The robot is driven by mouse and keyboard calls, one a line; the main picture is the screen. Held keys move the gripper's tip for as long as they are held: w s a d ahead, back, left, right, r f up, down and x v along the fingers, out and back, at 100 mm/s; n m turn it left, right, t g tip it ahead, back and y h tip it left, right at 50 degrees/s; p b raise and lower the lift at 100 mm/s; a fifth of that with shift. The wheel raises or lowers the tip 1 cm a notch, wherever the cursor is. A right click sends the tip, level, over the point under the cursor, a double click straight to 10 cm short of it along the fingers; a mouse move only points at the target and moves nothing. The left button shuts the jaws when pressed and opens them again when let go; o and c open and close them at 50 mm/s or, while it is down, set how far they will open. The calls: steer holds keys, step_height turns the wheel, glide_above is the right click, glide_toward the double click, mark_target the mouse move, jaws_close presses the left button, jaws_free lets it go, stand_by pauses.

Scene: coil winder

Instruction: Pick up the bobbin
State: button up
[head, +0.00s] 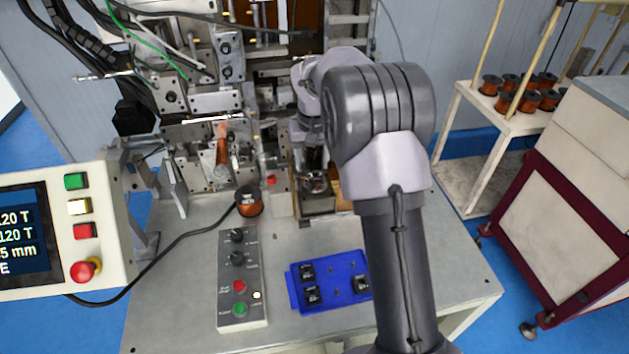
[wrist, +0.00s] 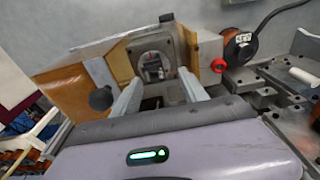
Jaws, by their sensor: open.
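A small dark-and-grey part, which looks like the bobbin (wrist: 152,68), sits in a grey square holder (wrist: 168,46) with a round opening, inside an orange-brown, open-topped box (wrist: 72,84). My gripper (wrist: 160,77) is open, its two pale fingers pointing at the holder, one on either side of the part in the wrist view. I cannot tell whether they touch it. In the head view the holder (head: 315,184) is partly hidden by my arm. Small black bobbins (head: 312,295) also stand on a blue tray (head: 333,297) on the bench.
A copper wire spool (head: 249,202) stands left of the box. A red knob (wrist: 219,65) is beside the box. The winder (head: 210,100) rises behind. A button box (head: 240,280) lies in front, and a control screen (head: 60,230) is at left. Several spools (head: 530,98) sit on a rack.

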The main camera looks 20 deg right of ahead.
mark_target(314, 172)
steer(key=f, duration=0.1)
steer(key=f+b, duration=0.1)
steer(key=f, duration=0.1)
steer(key=w+d+f, duration=0.1)
steer(key=f, duration=0.1)
steer(key=shift+w+f, duration=0.1)
steer(key=shift+f, duration=0.1)
steer(key=shift+r, duration=0.1)
steer(key=shift+c, duration=1.1)
jaws_close()
steer(key=shift+r, duration=0.1)
step_height(314, 172, up, 4)
steer(key=shift+a+f+p, duration=0.1)
steer(key=shift+a+p, duration=0.05)
steer(key=shift+p, duration=0.35)
steer(key=s+a+r, duration=0.1)
steer(key=s+a, duration=0.7)
steer(key=s, duration=0.5)
steer(key=shift+s+a+b, duration=0.15)
steer(key=shift+s+b, duration=0.15)
steer(key=shift+s, duration=0.05)
